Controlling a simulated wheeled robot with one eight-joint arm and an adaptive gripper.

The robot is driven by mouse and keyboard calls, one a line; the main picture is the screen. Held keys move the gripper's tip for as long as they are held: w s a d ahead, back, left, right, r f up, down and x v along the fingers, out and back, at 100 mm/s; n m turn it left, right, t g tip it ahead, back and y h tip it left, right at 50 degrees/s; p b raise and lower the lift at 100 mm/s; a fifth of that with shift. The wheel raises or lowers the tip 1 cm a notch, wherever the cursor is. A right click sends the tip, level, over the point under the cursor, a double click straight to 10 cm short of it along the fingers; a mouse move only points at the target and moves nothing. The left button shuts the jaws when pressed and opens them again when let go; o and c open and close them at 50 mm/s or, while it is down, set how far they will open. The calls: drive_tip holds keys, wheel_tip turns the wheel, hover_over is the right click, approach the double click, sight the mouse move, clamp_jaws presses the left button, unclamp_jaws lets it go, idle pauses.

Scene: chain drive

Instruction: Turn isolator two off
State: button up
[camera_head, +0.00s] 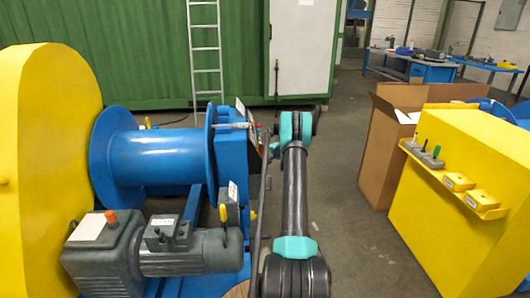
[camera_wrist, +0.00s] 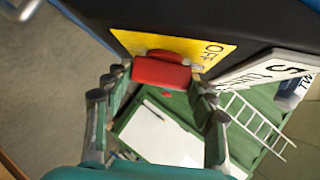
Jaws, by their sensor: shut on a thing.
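In the wrist view a red switch handle (camera_wrist: 162,74) sits on a yellow plate (camera_wrist: 200,46) with OFF lettering at its right side. The plate is on a dark box. My gripper (camera_wrist: 160,84) has one finger on each side of the red handle and is shut on it. The handle's long side lies almost level in this view. In the head view my arm reaches to the blue machine's right side, and the isolator is too small there to make out clearly.
A white label (camera_wrist: 262,70) sticks out close to the right finger. In the head view a blue drum (camera_head: 155,160) and a grey motor (camera_head: 190,255) stand left of my arm. A yellow cabinet (camera_head: 460,215) and a cardboard box (camera_head: 385,150) stand right, with clear floor between.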

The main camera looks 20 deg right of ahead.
drive_tip(key=n+t+y, duration=0.1)
drive_tip(key=n, duration=0.1)
drive_tip(key=n+t+y, duration=0.1)
drive_tip(key=n+y, duration=0.1)
drive_tip(key=n+t+y, duration=0.1)
drive_tip(key=shift+d+f+n+t, duration=0.1)
drive_tip(key=shift+f+n+t, duration=0.2)
drive_tip(key=shift+n+t, duration=0.1)
drive_tip(key=shift+y, duration=0.4)
drive_tip(key=o, duration=1.2)
drive_tip(key=shift+c, duration=0.2)
drive_tip(key=v, duration=1.2)
drive_tip(key=shift+r, duration=0.1)
drive_tip(key=shift+c, duration=0.5)
